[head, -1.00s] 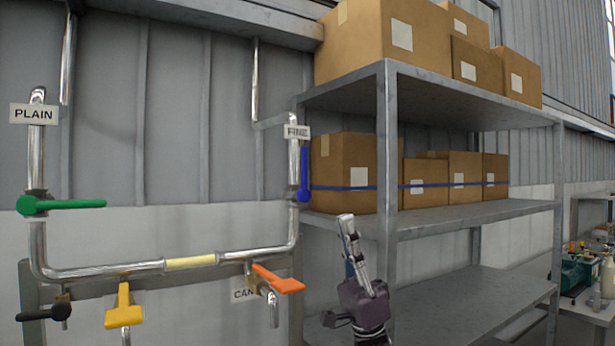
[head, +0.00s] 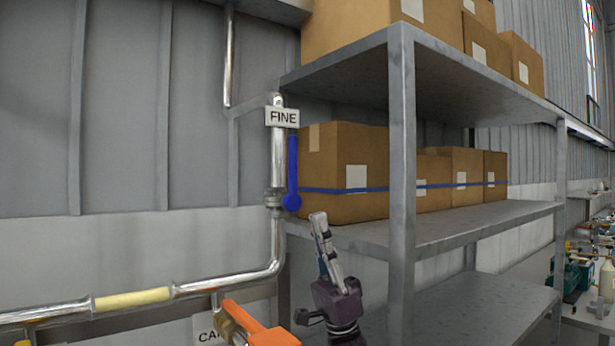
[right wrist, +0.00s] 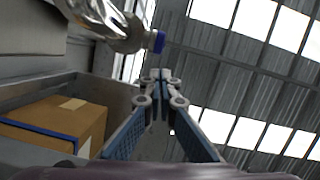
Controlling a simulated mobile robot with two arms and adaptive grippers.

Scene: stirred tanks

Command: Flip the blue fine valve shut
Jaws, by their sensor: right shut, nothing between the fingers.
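The blue fine valve handle (head: 292,175) stands upright along the right side of the vertical steel pipe (head: 278,158), under the FINE label (head: 282,117). Its blue end also shows in the right wrist view (right wrist: 158,42), just beyond my fingertips and beside the shiny pipe (right wrist: 110,25). My right gripper (head: 318,218) is shut and empty, pointing up, a little below and to the right of the handle's lower end. In the right wrist view its fingertips (right wrist: 160,75) are together. I see no contact with the handle. My left gripper is out of view.
A grey metal shelf (head: 402,150) with cardboard boxes (head: 345,160) stands close to the right of the pipe and my right gripper. An orange valve handle (head: 272,337) and a yellow-banded pipe (head: 130,299) are lower left. The wall left of the pipe is clear.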

